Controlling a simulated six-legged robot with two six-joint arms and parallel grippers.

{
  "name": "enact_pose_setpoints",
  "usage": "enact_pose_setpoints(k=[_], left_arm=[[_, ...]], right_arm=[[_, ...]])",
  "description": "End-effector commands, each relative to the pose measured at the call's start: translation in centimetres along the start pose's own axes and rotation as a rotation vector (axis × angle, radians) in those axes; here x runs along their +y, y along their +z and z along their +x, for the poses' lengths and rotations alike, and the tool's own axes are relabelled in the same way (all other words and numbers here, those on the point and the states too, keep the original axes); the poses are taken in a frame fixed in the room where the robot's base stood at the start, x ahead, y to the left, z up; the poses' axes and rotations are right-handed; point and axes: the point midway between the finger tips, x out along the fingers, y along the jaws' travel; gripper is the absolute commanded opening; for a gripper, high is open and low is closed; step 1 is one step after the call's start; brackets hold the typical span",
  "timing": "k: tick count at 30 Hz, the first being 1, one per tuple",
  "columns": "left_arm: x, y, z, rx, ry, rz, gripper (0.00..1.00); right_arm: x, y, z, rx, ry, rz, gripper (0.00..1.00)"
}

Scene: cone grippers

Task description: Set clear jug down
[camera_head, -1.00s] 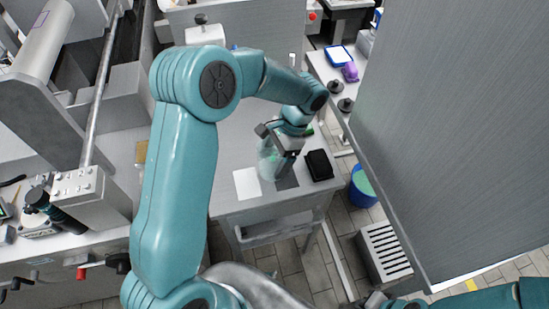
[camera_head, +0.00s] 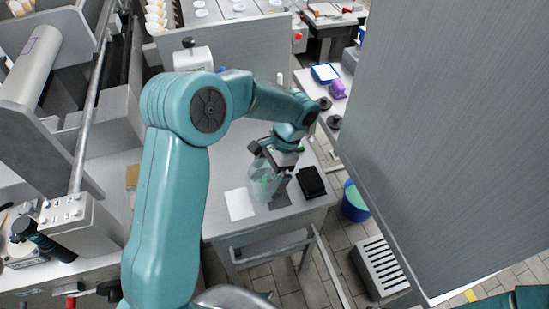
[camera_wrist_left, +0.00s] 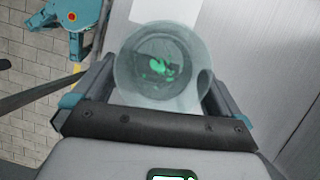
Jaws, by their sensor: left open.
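The clear jug (camera_head: 262,184), with something green showing in it, is on the grey table (camera_head: 225,225) in the head view. It stands beside a white square sheet and a dark grey square patch. My left gripper (camera_head: 272,166) is at the jug, partly hiding it. In the left wrist view the round jug (camera_wrist_left: 160,62) lies between the two spread fingers of my left gripper (camera_wrist_left: 162,92). The fingers are open around it; whether either one touches it I cannot tell. My right gripper is not in view.
The white sheet (camera_head: 240,204) lies left of the dark patch (camera_head: 280,198). A black box-like object (camera_head: 311,182) sits right of the jug near the table edge. A blue bin (camera_head: 354,203) stands on the floor. A large grey panel (camera_head: 450,150) fills the right side.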

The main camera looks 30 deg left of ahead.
Motion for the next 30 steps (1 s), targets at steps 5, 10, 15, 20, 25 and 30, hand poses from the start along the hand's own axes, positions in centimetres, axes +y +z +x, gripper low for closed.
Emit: enact_pose_setpoints(k=[5, 10, 15, 20, 25, 30], left_arm=[[0.0, -0.1, -4.4, 0.006, -0.003, -0.001, 1.0], [0.0, -0.1, -7.9, 0.003, -0.001, 0.0, 1.0], [0.0, 0.0, -9.8, 0.001, 0.0, -0.001, 1.0], [0.0, 0.0, -10.2, -0.001, 0.0, 0.0, 1.0], [0.0, 0.0, -10.1, -0.001, 0.0, 0.0, 1.0], [0.0, 0.0, -10.1, -0.001, 0.0, 0.0, 1.0]], right_arm=[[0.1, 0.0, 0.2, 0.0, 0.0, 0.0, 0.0], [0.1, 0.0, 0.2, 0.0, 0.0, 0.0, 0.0], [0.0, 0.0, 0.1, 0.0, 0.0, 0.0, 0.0], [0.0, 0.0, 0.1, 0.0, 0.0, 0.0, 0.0], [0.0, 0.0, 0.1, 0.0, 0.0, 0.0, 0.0], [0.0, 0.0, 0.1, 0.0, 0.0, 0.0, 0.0]])
